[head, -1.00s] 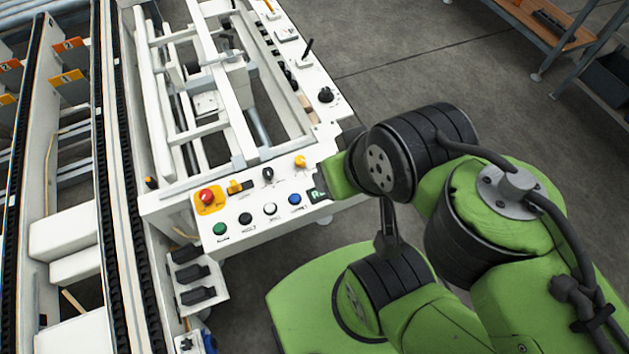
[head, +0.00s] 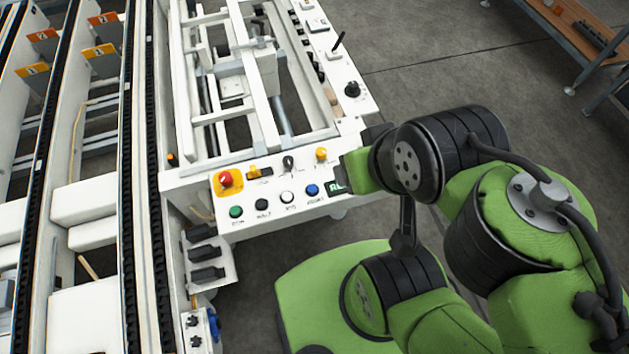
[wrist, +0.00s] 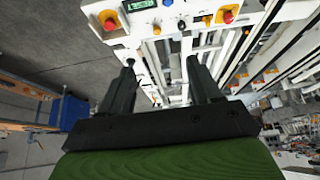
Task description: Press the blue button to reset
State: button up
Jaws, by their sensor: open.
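The blue button (head: 312,190) is at the right end of the front row of buttons on the white control panel (head: 262,221). A small lit display (head: 337,186) is just to its right, partly covered by my arm. In the wrist view a blue button (wrist: 167,3) shows at the top edge beside the lit display (wrist: 124,5). My gripper (wrist: 160,66) is open, its two dark fingers apart with nothing between them. The fingers point toward the panel and appear apart from the button. In the head view my arm hides the gripper.
A red emergency stop (head: 226,179) on a yellow base and green (head: 236,212), black (head: 262,205) and white (head: 287,198) buttons share the panel. A joystick (head: 339,42) and black knob (head: 352,89) stand farther back.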

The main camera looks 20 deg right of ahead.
dwell(0.4)
grip_shut()
dwell(1.6)
